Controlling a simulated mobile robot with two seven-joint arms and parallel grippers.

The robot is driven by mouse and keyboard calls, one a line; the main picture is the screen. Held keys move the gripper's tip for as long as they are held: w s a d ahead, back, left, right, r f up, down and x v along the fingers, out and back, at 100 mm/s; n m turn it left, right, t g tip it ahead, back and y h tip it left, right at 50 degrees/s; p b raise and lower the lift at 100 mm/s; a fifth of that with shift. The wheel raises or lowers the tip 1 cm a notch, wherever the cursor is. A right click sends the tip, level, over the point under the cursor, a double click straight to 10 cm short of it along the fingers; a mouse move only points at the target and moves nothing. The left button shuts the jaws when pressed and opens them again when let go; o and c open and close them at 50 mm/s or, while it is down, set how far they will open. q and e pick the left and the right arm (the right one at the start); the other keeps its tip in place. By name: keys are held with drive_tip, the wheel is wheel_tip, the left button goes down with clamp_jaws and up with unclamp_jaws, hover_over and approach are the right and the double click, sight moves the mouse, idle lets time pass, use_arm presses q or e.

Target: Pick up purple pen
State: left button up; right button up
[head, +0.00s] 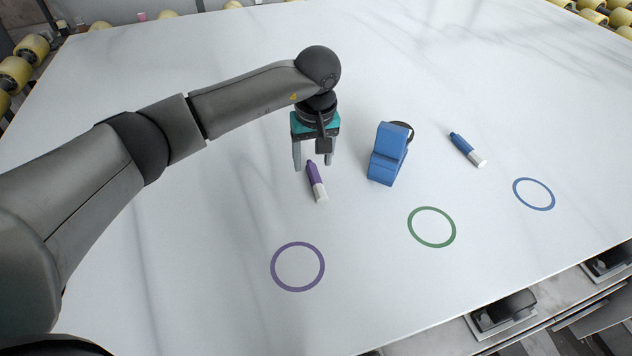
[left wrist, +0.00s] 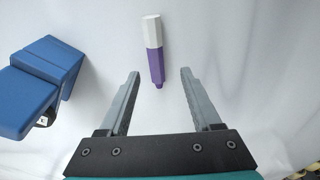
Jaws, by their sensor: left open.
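The purple pen (head: 316,181), purple with a white end, lies on the white slab. My left gripper (head: 313,164) is open and points down just above the purple end of the pen, from the far side. In the left wrist view the purple pen (left wrist: 154,52) lies beyond the fingertips of my left gripper (left wrist: 160,73), with its purple tip lined up between them. The fingers hold nothing. My right gripper is in no view.
A blue block-shaped object (head: 387,154) stands right of my left gripper. A blue pen (head: 467,149) lies farther right. Purple (head: 273,280), green (head: 411,225) and blue (head: 517,192) rings mark the slab's near side. The slab behind is mostly clear.

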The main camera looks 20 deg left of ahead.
sight(316, 177)
use_arm(q)
drive_tip(key=f, duration=0.3)
drive_tip(key=f+b, duration=0.1)
drive_tip(key=shift+w+d+f, duration=0.15)
drive_tip(key=shift+d+f, duration=0.15)
drive_tip(key=shift+f, duration=0.05)
drive_tip(key=shift+a+f, duration=0.1)
drive_tip(key=shift+f, duration=0.15)
clamp_jaws()
